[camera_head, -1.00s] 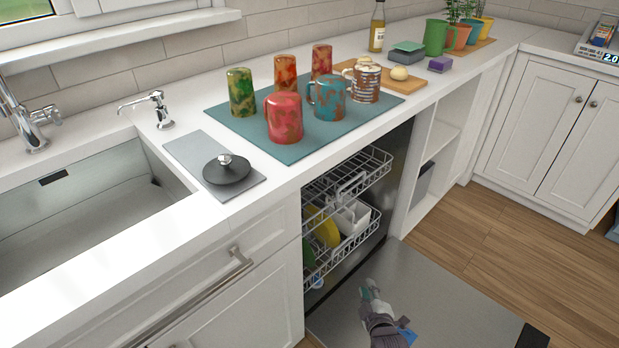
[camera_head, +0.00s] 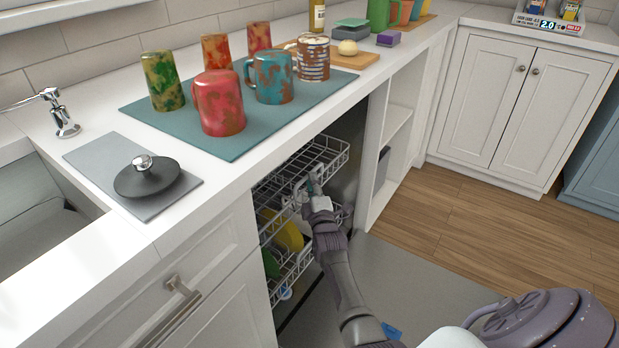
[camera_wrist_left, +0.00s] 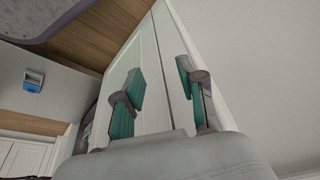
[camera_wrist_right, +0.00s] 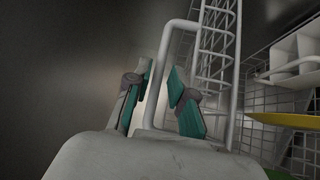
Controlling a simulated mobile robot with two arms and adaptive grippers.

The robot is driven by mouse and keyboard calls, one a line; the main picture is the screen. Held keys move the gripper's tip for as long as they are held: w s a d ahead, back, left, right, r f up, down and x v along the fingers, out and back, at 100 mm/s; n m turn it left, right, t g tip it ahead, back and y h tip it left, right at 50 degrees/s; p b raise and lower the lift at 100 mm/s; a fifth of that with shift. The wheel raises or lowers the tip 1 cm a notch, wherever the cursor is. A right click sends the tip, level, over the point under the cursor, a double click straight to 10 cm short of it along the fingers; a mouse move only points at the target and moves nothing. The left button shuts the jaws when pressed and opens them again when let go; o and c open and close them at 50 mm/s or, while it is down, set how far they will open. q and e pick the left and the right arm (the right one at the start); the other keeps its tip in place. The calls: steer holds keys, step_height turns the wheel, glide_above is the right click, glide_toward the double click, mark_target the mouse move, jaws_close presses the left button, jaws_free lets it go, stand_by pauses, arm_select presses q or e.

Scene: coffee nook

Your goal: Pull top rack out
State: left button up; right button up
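The top rack (camera_head: 325,152) is a white wire rack in the open dishwasher under the counter, and looks empty. Its front handle loop (camera_wrist_right: 166,50) shows large in the right wrist view. My right gripper (camera_head: 312,188) is at the front of this rack. In the right wrist view its teal fingers (camera_wrist_right: 162,76) stand apart, with the handle bar running between them; contact cannot be made out. My left gripper (camera_wrist_left: 160,75) is open and empty in the left wrist view, and out of the head view.
The lower rack (camera_head: 290,285) holds a yellow plate (camera_head: 289,236) and a green one. The open dishwasher door (camera_head: 420,290) lies low in front. Several mugs stand on a teal mat (camera_head: 150,117) on the counter above. Wood floor (camera_head: 470,212) is clear on the right.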

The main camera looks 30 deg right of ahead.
steer(key=shift+b+x, duration=0.4)
steer(key=shift+x, duration=1.55)
jaws_close()
